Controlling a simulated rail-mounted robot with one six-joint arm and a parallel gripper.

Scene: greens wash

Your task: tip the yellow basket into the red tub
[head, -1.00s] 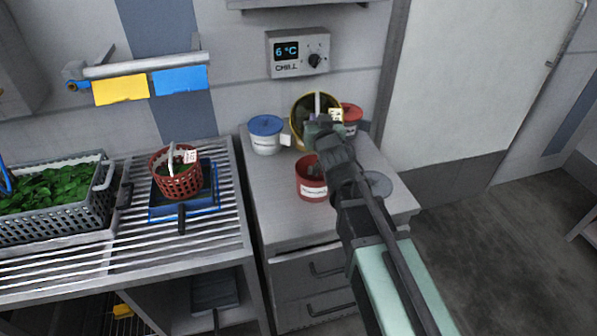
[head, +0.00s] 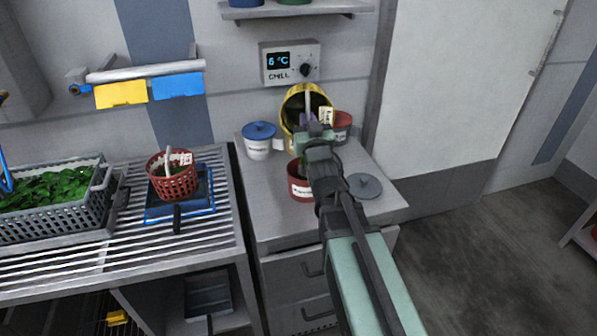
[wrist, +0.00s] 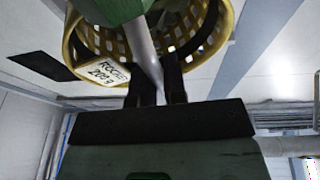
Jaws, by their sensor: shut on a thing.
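The yellow basket (head: 286,108) hangs tipped in my gripper (head: 312,128), its dark open mouth turned towards the head camera. My gripper is shut on the basket's pale handle, seen between the fingers in the wrist view (wrist: 158,88). The basket's lattice wall and a paper tag show there too (wrist: 216,44). The open red tub (head: 298,190), with a white label, stands upright on the counter below and in front of the basket. My gripper and wrist cover part of its mouth. Something green shows at its opening, but I cannot tell whether it is falling or inside.
A white tub with a blue lid (head: 259,140) stands left of the basket, and another red tub (head: 343,128) behind right. A loose grey lid (head: 365,186) lies on the counter. A red basket (head: 174,180) and a grey crate of greens (head: 95,205) sit on the left rack.

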